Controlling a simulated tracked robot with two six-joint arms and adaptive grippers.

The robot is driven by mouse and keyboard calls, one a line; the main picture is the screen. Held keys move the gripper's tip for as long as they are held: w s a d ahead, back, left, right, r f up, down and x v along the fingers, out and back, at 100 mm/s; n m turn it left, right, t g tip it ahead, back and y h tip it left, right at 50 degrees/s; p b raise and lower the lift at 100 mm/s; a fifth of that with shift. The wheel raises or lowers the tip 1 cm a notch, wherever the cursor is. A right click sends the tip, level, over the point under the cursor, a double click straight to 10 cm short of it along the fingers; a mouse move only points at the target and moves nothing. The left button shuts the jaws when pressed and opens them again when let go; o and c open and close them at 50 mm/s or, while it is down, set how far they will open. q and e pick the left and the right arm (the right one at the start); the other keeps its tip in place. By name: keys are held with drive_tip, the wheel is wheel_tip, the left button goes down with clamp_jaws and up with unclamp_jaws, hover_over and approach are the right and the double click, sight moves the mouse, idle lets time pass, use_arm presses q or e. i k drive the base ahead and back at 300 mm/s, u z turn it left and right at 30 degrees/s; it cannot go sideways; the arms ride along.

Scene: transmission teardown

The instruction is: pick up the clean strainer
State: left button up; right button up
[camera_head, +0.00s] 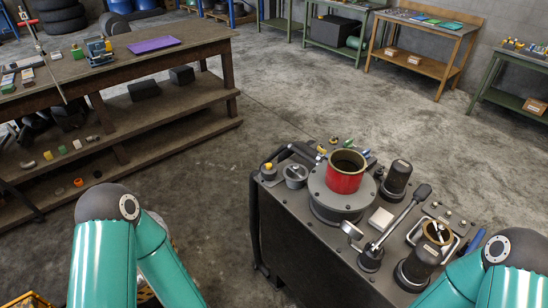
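A red cylinder with a brass-coloured rim (345,172) stands upright in a round grey flange on top of the dark transmission housing (300,235). It may be a strainer, but I cannot tell whether it is the clean one. No other strainer can be made out for certain. My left arm shows at the bottom left and my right arm at the bottom right. Both grippers are outside the picture. I cannot see whether they hold anything.
The housing top carries dark cylinders (397,179), a lever (400,215) and a small tray with a ring-shaped part (437,233). A wooden workbench (190,35) with a purple mat (153,45) stands at the left. Further benches line the wall. The concrete floor between is clear.

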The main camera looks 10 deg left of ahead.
sight(295, 175)
drive_tip(key=u, duration=0.45)
drive_tip(key=i, duration=1.15)
drive_tip(key=u, duration=0.4)
